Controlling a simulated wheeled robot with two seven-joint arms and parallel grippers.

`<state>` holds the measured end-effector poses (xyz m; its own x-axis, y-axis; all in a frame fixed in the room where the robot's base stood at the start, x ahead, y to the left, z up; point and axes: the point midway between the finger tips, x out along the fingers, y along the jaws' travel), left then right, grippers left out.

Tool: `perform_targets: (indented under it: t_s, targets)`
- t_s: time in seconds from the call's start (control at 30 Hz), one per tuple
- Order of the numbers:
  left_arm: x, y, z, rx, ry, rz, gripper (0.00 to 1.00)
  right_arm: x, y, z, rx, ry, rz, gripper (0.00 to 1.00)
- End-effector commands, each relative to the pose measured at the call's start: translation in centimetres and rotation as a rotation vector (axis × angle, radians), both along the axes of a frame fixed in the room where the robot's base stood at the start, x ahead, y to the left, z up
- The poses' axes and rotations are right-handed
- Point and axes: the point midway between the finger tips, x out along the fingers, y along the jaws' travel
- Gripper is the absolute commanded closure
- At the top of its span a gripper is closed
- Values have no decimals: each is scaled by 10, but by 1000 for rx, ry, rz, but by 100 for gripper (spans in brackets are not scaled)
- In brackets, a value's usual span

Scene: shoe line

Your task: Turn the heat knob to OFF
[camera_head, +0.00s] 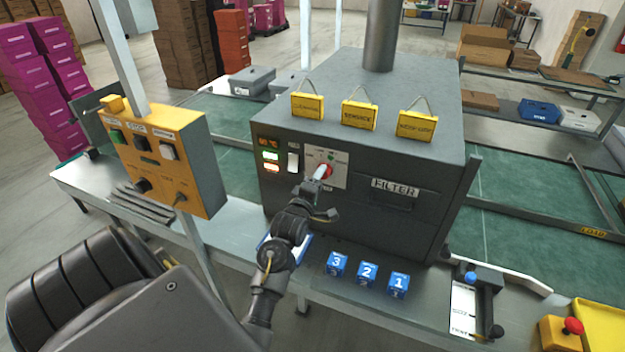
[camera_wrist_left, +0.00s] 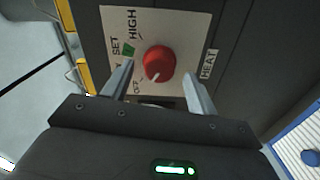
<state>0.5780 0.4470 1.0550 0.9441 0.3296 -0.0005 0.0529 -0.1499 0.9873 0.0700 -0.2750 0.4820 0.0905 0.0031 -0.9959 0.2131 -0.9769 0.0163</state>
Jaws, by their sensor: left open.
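The red heat knob (camera_head: 326,170) sits on a pale panel on the front of the dark grey oven (camera_head: 365,200). In the left wrist view the knob (camera_wrist_left: 158,64) is round, with a white mark at its lower edge on the side of the OFF lettering (camera_wrist_left: 137,87); exact alignment is unclear. HIGH, SET and a green mark lie up and left of it, and a HEAT label (camera_wrist_left: 208,64) to its right. My left gripper (camera_wrist_left: 158,88) is open, one finger on either side just short of the knob; contact is not visible. It also shows in the head view (camera_head: 319,182).
A FILTER drawer (camera_head: 395,190) lies right of the panel. Yellow tags (camera_head: 358,115) hang on the oven top. Blue numbered blocks (camera_head: 368,274) stand on the bench in front. A yellow control box (camera_head: 165,155) stands left.

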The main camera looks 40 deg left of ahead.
Motion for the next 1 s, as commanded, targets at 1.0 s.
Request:
perform_targets:
  t_s: [1.0]
  targets:
    - [-86,-31,0,-1,0,0,42,0,-1,-27,-1,0,0,64]
